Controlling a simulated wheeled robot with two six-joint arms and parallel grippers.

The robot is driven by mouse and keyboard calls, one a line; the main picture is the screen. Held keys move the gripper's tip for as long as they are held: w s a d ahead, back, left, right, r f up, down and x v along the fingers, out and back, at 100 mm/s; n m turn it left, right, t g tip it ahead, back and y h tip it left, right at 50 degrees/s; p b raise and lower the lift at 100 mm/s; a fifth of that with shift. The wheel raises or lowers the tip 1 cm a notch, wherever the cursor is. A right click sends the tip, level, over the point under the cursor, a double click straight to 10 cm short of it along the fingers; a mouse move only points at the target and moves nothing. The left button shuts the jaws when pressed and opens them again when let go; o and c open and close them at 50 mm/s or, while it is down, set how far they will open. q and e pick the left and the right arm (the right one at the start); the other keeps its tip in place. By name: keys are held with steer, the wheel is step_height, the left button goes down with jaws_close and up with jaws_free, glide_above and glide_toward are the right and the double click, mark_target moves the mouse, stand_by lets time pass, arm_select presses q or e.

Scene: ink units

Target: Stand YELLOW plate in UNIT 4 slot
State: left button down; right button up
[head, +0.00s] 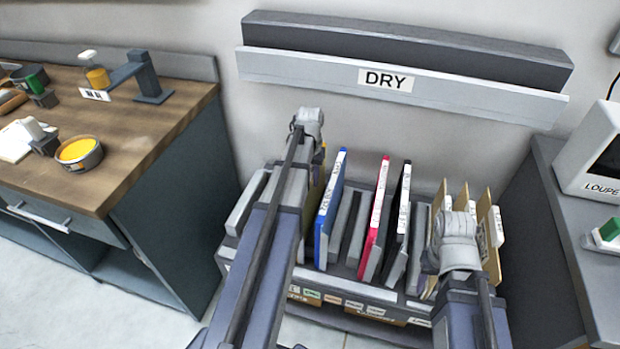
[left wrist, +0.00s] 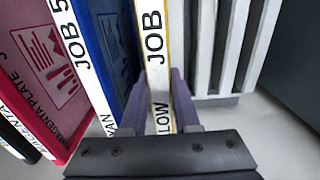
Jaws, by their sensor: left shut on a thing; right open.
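The yellow plate shows in the left wrist view (left wrist: 158,60) as a white-labelled edge with "JOB" and "LOW" on it. My left gripper's fingers (left wrist: 157,105) are shut on it. In the head view, only a yellow sliver of the plate (head: 318,185) shows behind my left gripper (head: 311,125), left of the blue plate (head: 330,208). It is upright at the left part of the slotted rack (head: 262,200); its lower edge is hidden, so I cannot tell how deep it sits. I cannot read a UNIT 4 label. My right gripper (head: 458,240) is open over the rack's right end.
A magenta plate (head: 375,217) and a black plate (head: 399,222) stand further right, with brown boards (head: 490,215) at the right end. A grey DRY shelf (head: 400,85) is on the wall above. A wooden-topped bench (head: 130,120) stands left and a grey counter (head: 570,200) right.

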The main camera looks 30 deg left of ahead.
arm_select(q)
steer(key=shift+f+b, duration=0.3)
steer(key=c, duration=0.6)
jaws_free()
steer(key=shift+o, duration=0.2)
step_height(320, 180, up, 8)
steer(key=p, duration=0.7)
steer(key=shift+f+p, duration=0.15)
steer(key=shift+p, duration=0.25)
step_height(320, 180, up, 5)
steer(key=p, duration=0.5)
